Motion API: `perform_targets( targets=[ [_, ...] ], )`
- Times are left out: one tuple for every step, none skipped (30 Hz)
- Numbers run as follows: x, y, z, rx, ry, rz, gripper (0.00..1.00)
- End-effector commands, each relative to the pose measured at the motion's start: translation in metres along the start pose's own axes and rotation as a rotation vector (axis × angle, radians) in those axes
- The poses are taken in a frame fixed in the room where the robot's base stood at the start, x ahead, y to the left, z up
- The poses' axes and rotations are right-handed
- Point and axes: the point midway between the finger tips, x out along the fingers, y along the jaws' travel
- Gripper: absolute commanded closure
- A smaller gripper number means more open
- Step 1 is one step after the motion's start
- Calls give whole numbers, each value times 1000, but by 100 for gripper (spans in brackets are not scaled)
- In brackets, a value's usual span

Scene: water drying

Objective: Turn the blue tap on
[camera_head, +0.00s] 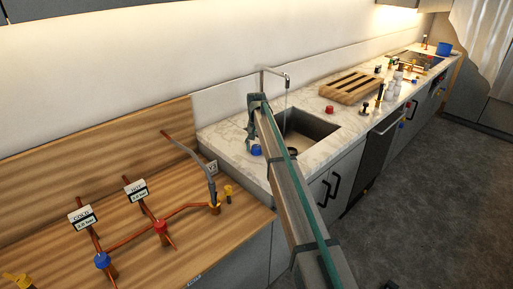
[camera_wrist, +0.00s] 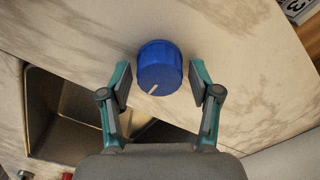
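A round blue tap knob (camera_wrist: 160,68) with a pale pointer line sits on the marble counter in the wrist view. It also shows in the head view (camera_head: 256,150) at the near left side of the sink. My gripper (camera_wrist: 159,78) is open, with one finger on each side of the knob. A gap shows on both sides, more clearly on the right. In the head view my gripper (camera_head: 253,118) is over the counter by the knob. A metal spout (camera_head: 274,71) stands behind the sink, with a thin pale streak below it.
The sink basin (camera_head: 308,130) is beside the knob. A red knob (camera_head: 329,109) is on its far side. A wooden panel (camera_head: 185,255) at left carries copper pipes with another blue valve (camera_head: 102,260) and a red valve (camera_head: 159,226). A slatted wooden board (camera_head: 351,87) lies beyond the sink.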

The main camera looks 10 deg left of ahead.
Motion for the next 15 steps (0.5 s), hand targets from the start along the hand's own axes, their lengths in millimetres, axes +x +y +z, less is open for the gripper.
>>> perform_targets(
  targets=[
    [0, 0, 0, 0, 0, 0, 30],
    [0, 0, 0, -1, 0, 0, 30],
    [0, 0, 0, -1, 0, 0, 30],
    [0, 0, 0, -1, -1, 0, 30],
    [0, 0, 0, -1, -1, 0, 30],
    [0, 0, 0, -1, -1, 0, 30],
    [0, 0, 0, -1, -1, 0, 30],
    [0, 0, 0, -1, -1, 0, 30],
    [0, 0, 0, -1, -1, 0, 30],
    [-1, 0, 0, -1, -1, 0, 30],
    [-2, 0, 0, -1, -1, 0, 30],
    [-4, 0, 0, -1, 0, 0, 30],
    [-6, 0, 0, -1, 0, 0, 30],
    [-9, 0, 0, -1, 0, 0, 30],
    [-13, 0, 0, -1, 0, 0, 30]
  ],
)
